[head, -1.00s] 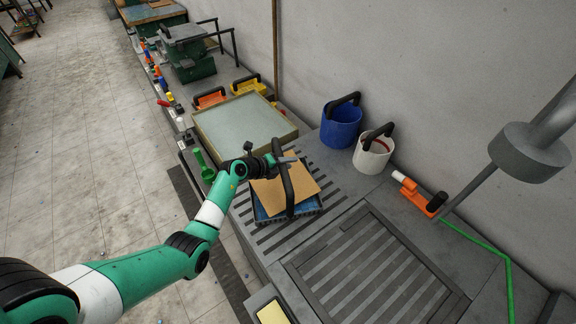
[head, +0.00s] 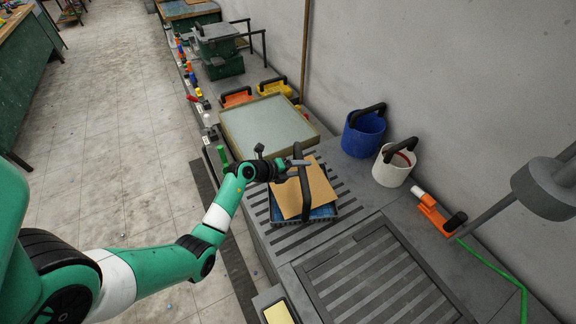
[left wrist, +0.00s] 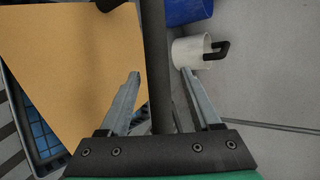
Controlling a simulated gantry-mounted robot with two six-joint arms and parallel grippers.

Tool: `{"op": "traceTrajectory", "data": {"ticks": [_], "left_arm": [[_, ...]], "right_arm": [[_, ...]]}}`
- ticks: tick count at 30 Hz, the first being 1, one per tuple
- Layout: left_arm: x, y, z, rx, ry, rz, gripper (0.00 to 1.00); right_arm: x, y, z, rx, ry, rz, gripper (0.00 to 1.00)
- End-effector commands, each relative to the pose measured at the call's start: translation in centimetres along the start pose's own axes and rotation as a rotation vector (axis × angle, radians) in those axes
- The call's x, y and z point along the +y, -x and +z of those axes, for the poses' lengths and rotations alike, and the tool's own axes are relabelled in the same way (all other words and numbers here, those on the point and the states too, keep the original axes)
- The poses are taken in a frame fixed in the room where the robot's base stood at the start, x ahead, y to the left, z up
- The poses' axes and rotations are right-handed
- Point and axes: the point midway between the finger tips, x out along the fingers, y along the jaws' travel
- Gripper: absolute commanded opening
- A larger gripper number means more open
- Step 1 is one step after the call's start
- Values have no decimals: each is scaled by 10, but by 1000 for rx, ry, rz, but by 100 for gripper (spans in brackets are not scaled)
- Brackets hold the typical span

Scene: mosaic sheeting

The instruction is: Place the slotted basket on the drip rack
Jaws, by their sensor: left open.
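The slotted basket (head: 327,213) is a low dark tray with blue inside and a tall black handle (head: 304,190). A tan board lies tilted in it (head: 321,189). It sits on grey slatted counter (head: 276,238); a framed slatted panel (head: 368,278) lies nearer, and I cannot tell which is the drip rack. My left gripper (head: 300,163) is at the handle's upper part. In the left wrist view, its open fingers (left wrist: 161,88) lie on either side of the handle bar (left wrist: 156,60), with gaps visible. The basket's blue inside also shows there (left wrist: 38,135). My right gripper is not in view.
A blue bucket (head: 363,136) and a white bucket (head: 391,168) stand by the wall. A large shallow tray (head: 268,126) lies behind the basket. An orange tool (head: 434,214) and a grey overhead fixture (head: 545,187) are at right. The framed panel is clear.

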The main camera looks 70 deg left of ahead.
Motion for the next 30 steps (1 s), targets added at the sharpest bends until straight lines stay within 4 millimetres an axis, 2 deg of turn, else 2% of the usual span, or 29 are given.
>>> {"op": "traceTrajectory", "data": {"ticks": [1, 3, 9, 13, 23, 26, 29, 30], "left_arm": [[-4, 17, 2, -3, 1, 0, 64], [-3, 34, 2, -3, 1, 1, 64], [-2, 68, 1, -1, 0, 0, 64], [0, 75, 0, 0, -1, 1, 64], [-2, 75, 0, 0, -2, -4, 64], [-27, 74, 1, -7, -17, -75, 64], [-95, 79, 0, -21, -48, -269, 64], [-134, 86, -2, -27, -56, -383, 64]], "right_arm": [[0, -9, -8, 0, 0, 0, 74], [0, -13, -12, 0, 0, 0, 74], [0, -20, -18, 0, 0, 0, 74], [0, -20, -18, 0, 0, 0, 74], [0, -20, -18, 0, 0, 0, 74], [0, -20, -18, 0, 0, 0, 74], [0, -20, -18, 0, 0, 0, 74], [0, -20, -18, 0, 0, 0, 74]]}}
